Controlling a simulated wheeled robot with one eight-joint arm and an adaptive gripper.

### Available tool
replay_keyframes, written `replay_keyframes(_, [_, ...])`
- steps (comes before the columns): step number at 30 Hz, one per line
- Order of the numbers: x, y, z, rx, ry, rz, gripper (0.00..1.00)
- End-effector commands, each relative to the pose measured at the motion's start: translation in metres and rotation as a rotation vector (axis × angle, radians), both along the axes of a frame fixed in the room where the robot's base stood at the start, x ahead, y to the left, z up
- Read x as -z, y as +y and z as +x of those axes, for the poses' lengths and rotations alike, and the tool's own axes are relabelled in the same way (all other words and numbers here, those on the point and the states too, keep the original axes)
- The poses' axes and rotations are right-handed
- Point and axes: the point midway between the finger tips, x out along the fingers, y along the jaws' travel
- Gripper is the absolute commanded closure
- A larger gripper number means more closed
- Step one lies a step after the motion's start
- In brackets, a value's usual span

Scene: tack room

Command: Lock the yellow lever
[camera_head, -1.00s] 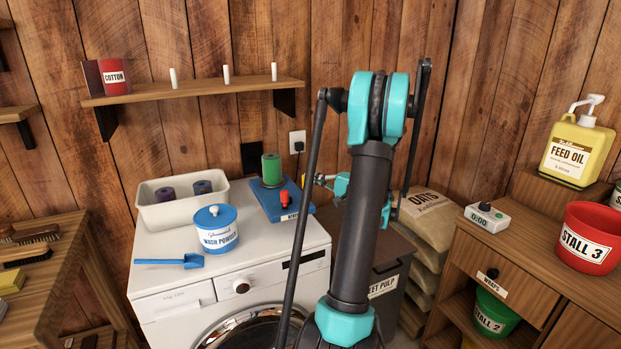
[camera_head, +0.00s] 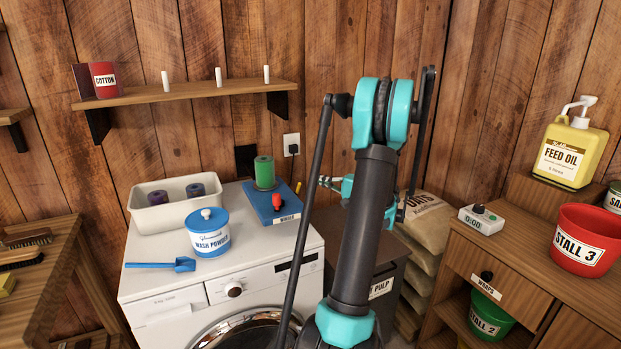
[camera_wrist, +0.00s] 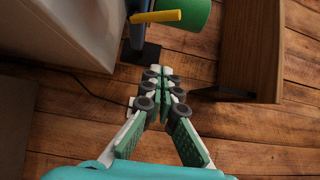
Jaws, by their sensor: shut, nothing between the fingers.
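The yellow lever (camera_head: 298,187) shows as a thin upright sliver at the right edge of the blue winder (camera_head: 270,205). In the wrist view the yellow lever (camera_wrist: 155,16) is a short bar at the top, beside a green spool (camera_wrist: 189,10). My gripper (camera_head: 324,181) is just right of the winder in the head view, apart from the lever. In the wrist view my gripper (camera_wrist: 160,70) is shut and empty, its tips below the lever in the picture. The lever's base is not clearly visible.
The winder stands on the white washing machine (camera_head: 150,284) with a tub (camera_head: 168,215) and a wash powder pot (camera_head: 208,236). A shelf (camera_head: 190,93) is above. A wooden cabinet (camera_head: 465,262) stands right, with a timer (camera_head: 482,217) on top. A cable and socket are behind.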

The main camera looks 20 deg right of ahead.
Motion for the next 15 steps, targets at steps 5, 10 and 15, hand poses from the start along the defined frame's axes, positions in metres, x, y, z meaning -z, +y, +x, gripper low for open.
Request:
replay_keyframes(5, [0.013,-0.021,-0.022,0.002,0.000,0.000,1.00])
replay_keyframes(10, [0.020,-0.032,-0.034,0.001,0.000,0.000,1.00])
replay_keyframes(15, [0.022,-0.035,-0.037,0.001,0.000,0.000,1.00])
